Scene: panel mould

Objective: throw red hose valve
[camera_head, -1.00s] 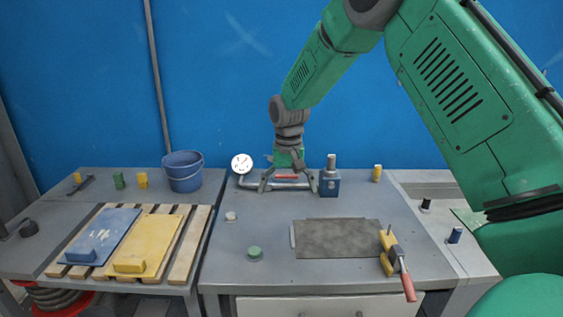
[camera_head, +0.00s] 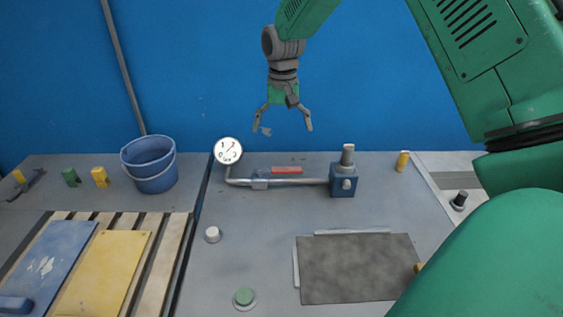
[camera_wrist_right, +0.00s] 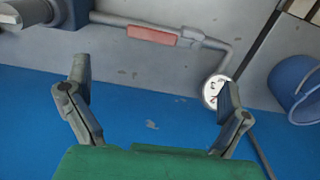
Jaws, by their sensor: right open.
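The red valve handle (camera_head: 286,170) lies lengthwise along the grey pipe (camera_head: 305,182), at the back of the table. It also shows in the right wrist view (camera_wrist_right: 152,35). A round white gauge (camera_head: 228,151) stands at the pipe's left end, and a blue block (camera_head: 343,182) with a grey top sits at its right end. My right gripper (camera_head: 282,129) is open and empty, with its fingers pointing down. In the head view it appears above the handle, apart from it. In the right wrist view, the handle lies beyond the gap between the fingertips (camera_wrist_right: 154,78). My left gripper is not in view.
A blue bucket (camera_head: 150,164) stands at the back left. Blue (camera_head: 50,262) and yellow (camera_head: 108,270) panels lie on wooden slats. The tabletop before the pipe is mostly clear.

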